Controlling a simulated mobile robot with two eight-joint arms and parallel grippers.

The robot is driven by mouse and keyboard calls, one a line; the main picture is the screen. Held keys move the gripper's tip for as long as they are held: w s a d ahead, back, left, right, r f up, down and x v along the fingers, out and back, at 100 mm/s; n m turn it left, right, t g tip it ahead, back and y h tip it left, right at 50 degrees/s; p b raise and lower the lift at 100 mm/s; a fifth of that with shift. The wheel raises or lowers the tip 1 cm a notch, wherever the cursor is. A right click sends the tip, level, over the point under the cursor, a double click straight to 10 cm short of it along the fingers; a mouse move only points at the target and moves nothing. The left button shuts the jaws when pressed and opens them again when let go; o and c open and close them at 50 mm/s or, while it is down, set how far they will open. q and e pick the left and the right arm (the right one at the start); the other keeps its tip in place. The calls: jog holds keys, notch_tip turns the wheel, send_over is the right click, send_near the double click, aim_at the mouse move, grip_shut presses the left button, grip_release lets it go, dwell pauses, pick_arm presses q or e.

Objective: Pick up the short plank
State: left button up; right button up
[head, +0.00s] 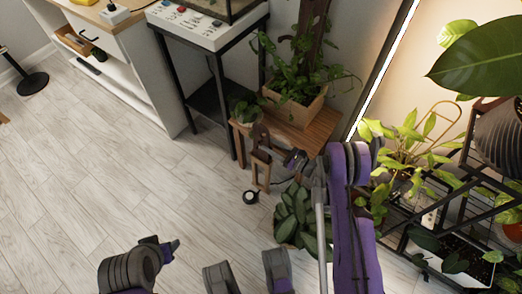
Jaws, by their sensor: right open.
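I cannot make out a clearly separate short plank. A narrow dark brown wooden piece (260,137) shows at the front edge of the low wooden bench (318,127); I cannot tell if it is the plank or part of the bench. My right gripper (288,157) is open beside the bench's front, just to the right of and below this piece. Whether it touches anything is unclear. My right arm hides part of the bench and the floor behind it. My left gripper (174,247) is low over the bare floor, away from the bench; its jaws are too small to read.
A potted plant in a wooden box (294,108) and a small plant (245,112) stand at the bench. A leafy plant (294,213) is on the floor below my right gripper. A black-framed plant rack (425,235) is at the right.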

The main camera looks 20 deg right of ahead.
aim_at(261, 139)
jog(key=x, duration=0.5)
jog(key=shift+w+d+b, duration=0.15)
jog(key=shift+b, duration=0.15)
grip_shut()
dwell(1.0)
